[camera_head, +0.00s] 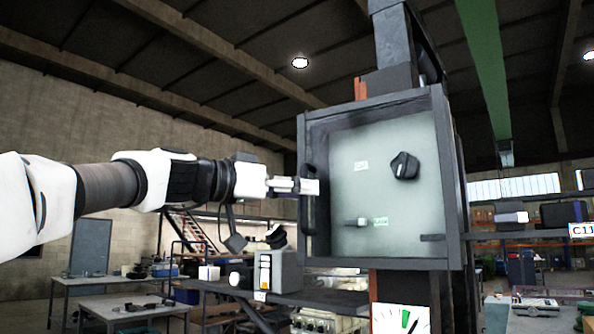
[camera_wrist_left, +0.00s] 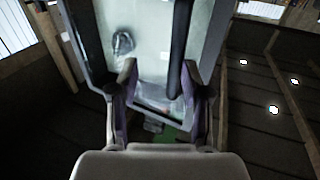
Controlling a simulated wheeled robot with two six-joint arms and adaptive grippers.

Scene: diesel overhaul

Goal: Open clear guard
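The clear guard (camera_head: 345,190) is a see-through panel in a dark frame on the front of a box on a post. It looks shut. Its dark upright handle (camera_head: 308,222) is on the left side. My left gripper (camera_head: 308,186) comes from the left and its fingertips overlap the handle in the head view. In the left wrist view the fingers of my left gripper (camera_wrist_left: 160,78) are wide apart. The handle (camera_wrist_left: 181,45) lies between them, closer to the right finger; contact cannot be told. My right gripper is not in view.
A black knob (camera_head: 404,166) and a small lever (camera_head: 357,222) with a green label show through the guard. A dial gauge (camera_head: 400,318) is below the box. A grey device (camera_head: 278,271) stands on a bench at lower left. The space left of the guard's front, around my arm, is free.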

